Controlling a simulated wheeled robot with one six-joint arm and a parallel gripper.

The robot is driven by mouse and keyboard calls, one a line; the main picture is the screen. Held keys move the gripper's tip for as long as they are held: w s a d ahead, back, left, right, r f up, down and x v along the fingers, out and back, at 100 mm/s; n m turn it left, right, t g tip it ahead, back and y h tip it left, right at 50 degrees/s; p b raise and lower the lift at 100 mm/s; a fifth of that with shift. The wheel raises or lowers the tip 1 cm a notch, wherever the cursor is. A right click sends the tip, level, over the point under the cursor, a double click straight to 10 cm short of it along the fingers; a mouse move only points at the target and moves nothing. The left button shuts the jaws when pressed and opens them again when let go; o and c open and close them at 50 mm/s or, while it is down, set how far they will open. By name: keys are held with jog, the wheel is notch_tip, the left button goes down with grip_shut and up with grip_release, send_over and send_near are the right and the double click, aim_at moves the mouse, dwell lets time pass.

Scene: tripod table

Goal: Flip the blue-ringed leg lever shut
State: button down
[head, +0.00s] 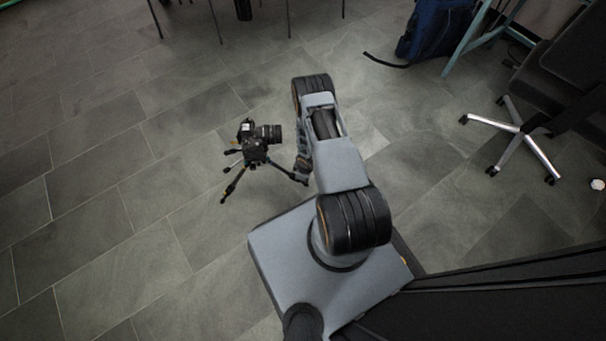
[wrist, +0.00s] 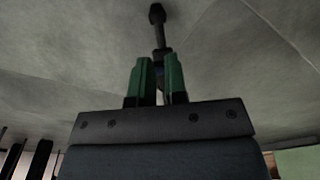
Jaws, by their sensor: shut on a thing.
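The tripod (head: 230,187) stands on the floor with its legs spread and a black camera (head: 260,133) on top. In the head view my gripper is at the tripod's right side, by the right-hand leg (head: 285,173), mostly hidden by my arm. In the wrist view the green-padded fingers of my gripper (wrist: 159,78) are closed in around a dark part of a leg (wrist: 160,36) with its foot (wrist: 156,14) beyond. A faint bluish patch shows between the fingers. The lever itself is hidden, and I cannot tell its angle.
A blue backpack (head: 436,30) lies at the back right, near an office chair (head: 522,130). Thin dark furniture legs (head: 215,20) stand at the back. The tiled floor (head: 110,190) left of the tripod is clear.

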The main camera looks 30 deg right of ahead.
jog(key=shift+s+d+f+t+y+b, duration=0.15)
jog(key=shift+d+f+t+y+b, duration=0.05)
jog(key=shift+f+t+y+b, duration=1.05)
jog(key=shift+t+y+b, duration=0.55)
jog(key=shift+b, duration=0.25)
jog(key=shift+f+t+y+b, duration=0.1)
jog(key=shift+t+y+b, duration=0.2)
jog(key=shift+t+b, duration=0.1)
jog(key=shift+a, duration=0.1)
jog(key=c, duration=1.1)
grip_release()
jog(key=shift+c, duration=0.2)
